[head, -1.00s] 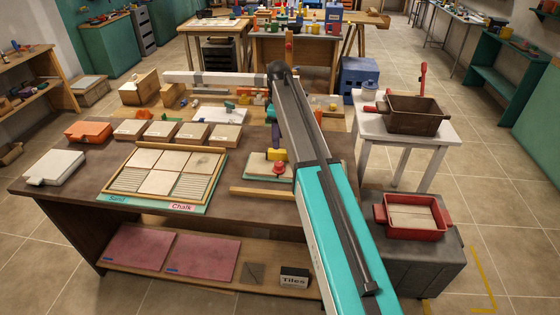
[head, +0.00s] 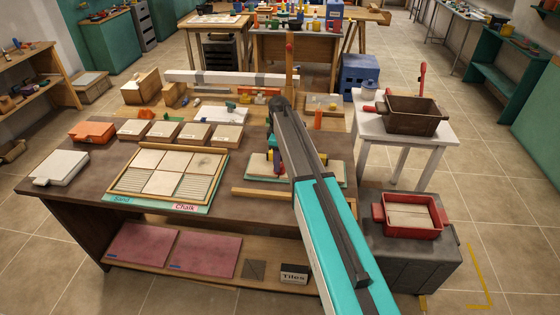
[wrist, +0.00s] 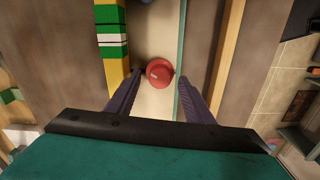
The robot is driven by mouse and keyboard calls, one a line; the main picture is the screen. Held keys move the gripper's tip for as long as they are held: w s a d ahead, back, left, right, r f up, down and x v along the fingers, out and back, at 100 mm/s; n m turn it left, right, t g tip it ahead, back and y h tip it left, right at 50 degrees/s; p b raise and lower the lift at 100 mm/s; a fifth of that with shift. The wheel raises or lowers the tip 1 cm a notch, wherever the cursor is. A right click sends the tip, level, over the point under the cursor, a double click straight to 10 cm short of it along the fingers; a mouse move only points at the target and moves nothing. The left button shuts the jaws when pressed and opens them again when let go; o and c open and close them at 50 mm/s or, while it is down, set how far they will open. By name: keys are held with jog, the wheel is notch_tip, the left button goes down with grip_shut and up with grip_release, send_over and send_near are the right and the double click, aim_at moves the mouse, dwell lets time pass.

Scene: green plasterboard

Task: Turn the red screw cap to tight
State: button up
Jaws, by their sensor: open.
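The red screw cap (wrist: 160,72) is round, with a small pale mark on its top. It sits over a pale surface in the wrist view. My gripper (wrist: 159,75) is open, with one dark finger on each side of the cap. The fingertips are close to its sides; I cannot tell whether they touch it. In the head view my arm partly covers this spot, and a bit of red shows beside my gripper at the right part of the workbench (head: 215,220).
A yellow piece with green and white bands (wrist: 112,40) lies just left of the cap. A teal edge (wrist: 181,45) and a wooden strip (wrist: 226,60) run along its right. A tile frame (head: 118,180) lies left on the bench. A red tray (head: 411,233) stands at the right.

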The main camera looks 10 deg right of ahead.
jog(key=shift+f, duration=0.8)
jog(key=shift+c, duration=0.2)
jog(key=c, duration=1)
jog(key=shift+m, duration=0.4)
jog(key=shift+f+m+b, duration=0.15)
jog(key=shift+m+b, duration=0.65)
jog(key=shift+b, duration=0.1)
jog(key=m+b, duration=0.2)
jog(key=m, duration=0.1)
jog(key=m+b, duration=0.2)
jog(key=m, duration=0.1)
jog(key=shift+w+m, duration=0.1)
jog(key=shift+m, duration=0.3)
jog(key=shift+r+m+b, duration=0.15)
jog(key=shift+m+b, duration=0.1)
jog(key=shift+m, duration=0.5)
jog(key=shift+r+m+b, duration=0.15)
jog(key=shift+m+b, duration=0.05)
jog(key=shift+m, duration=0.55)
